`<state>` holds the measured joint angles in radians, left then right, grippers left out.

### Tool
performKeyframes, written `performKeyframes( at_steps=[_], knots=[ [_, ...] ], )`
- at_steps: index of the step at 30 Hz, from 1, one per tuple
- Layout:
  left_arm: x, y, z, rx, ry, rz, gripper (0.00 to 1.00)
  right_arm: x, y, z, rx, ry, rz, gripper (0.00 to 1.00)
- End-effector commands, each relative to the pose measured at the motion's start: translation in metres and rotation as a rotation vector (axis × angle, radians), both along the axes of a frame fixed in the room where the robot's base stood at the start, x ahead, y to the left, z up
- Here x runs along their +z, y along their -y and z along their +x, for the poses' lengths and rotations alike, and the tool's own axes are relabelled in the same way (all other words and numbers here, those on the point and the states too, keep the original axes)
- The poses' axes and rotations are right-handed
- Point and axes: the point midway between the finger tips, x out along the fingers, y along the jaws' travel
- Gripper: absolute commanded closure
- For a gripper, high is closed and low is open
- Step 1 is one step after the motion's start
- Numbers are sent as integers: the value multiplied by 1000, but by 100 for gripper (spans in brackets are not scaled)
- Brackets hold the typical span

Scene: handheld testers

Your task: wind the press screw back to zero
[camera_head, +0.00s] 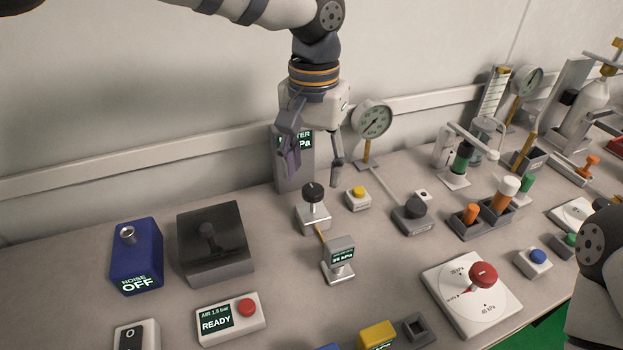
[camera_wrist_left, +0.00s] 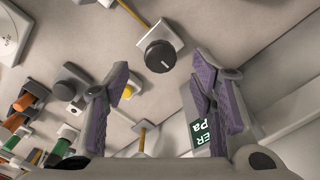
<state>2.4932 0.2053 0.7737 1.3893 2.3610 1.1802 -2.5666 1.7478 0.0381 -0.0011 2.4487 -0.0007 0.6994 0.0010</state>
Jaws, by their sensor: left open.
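The press screw appears to be the black round knob (camera_head: 313,192) on a small pale metal base, joined by a yellow rod to a small display (camera_head: 340,256) that seems to read 35 kPa. The knob also shows in the left wrist view (camera_wrist_left: 161,56), with a pale mark on its face. My left gripper (camera_head: 314,170) is open and empty, pointing down behind and above the knob. In the left wrist view its purple-padded fingers (camera_wrist_left: 162,82) stand apart, and the knob lies beyond the tips, not between the pads. My right gripper is out of view.
A grey meter box (camera_head: 290,178) stands close behind the left fingers. A round dial gauge (camera_head: 372,119) is to the right. A yellow button (camera_head: 357,193) sits beside the knob. A dark covered box (camera_head: 213,236) is left. A red-knob dial plate (camera_head: 447,290) is front right.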

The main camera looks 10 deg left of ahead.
Motion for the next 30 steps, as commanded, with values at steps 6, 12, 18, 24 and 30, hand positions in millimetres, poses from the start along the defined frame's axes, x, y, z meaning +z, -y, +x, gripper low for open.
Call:
performKeyframes(
  at_steps=[6, 12, 18, 24, 30],
  knots=[
    [-32, 0, 0, -2, 0, 1, 49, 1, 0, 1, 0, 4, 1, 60],
    [-37, 0, 0, 0, 1, 0, 49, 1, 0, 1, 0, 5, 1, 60],
    [-37, 0, 0, 0, 1, -1, 69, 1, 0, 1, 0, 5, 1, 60],
    [-37, 0, 0, 0, 1, 0, 98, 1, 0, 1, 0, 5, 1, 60],
    [-37, 0, 0, 18, 2, -1, 98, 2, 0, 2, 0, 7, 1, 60]
  ],
)
